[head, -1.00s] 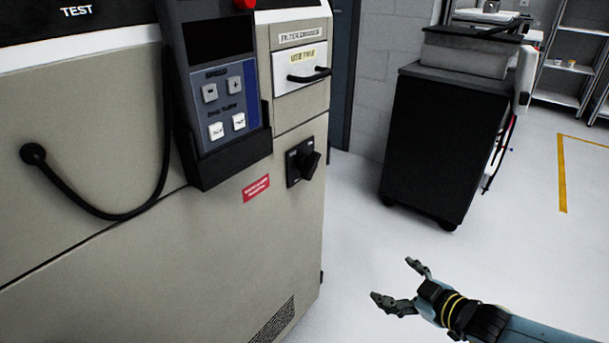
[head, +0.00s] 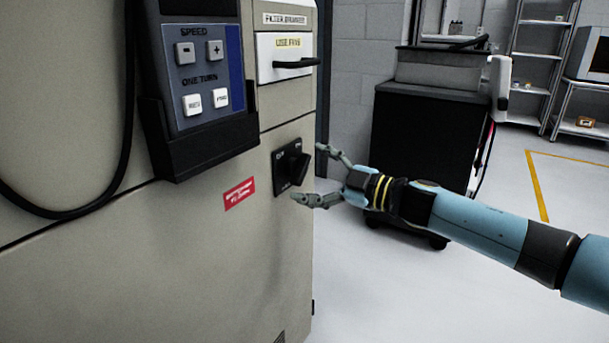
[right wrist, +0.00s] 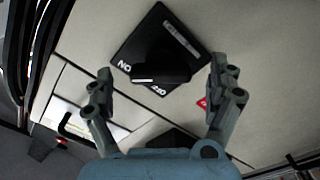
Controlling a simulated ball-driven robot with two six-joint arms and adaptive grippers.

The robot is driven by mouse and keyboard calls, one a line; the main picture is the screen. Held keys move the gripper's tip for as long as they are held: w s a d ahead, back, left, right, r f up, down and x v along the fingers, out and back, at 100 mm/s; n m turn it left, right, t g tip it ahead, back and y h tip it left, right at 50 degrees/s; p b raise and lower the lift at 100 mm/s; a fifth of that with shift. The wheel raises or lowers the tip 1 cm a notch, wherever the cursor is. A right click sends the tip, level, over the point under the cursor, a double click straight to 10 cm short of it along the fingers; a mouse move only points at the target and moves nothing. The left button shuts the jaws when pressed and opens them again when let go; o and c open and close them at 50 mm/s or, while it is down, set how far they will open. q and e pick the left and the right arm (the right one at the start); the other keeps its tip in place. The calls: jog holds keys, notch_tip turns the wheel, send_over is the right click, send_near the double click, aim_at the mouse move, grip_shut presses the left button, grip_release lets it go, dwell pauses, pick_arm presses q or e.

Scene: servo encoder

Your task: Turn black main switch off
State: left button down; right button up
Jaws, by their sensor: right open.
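The black main switch (head: 291,167) is a rotary knob on a square black plate, on the beige cabinet's front near its right edge. It also shows in the right wrist view (right wrist: 160,62), with white lettering on the plate. My right gripper (head: 308,172) is open and empty. Its two fingers point at the switch from the right, close to the knob. In the right wrist view the knob lies between and beyond the fingertips (right wrist: 165,82), and I see no contact. My left gripper is not in view.
A control pendant (head: 202,65) sits in a black holder left of the switch, with a cable hanging beside it. A drawer with a black handle (head: 295,63) is above the switch. A red label (head: 240,193) is lower left. A black cart (head: 424,140) stands behind my right arm.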

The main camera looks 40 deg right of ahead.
jog(key=shift+x, duration=1.1)
jog(key=shift+c, duration=1.2)
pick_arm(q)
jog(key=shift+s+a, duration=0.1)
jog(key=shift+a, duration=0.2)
pick_arm(e)
jog(key=c, duration=0.9)
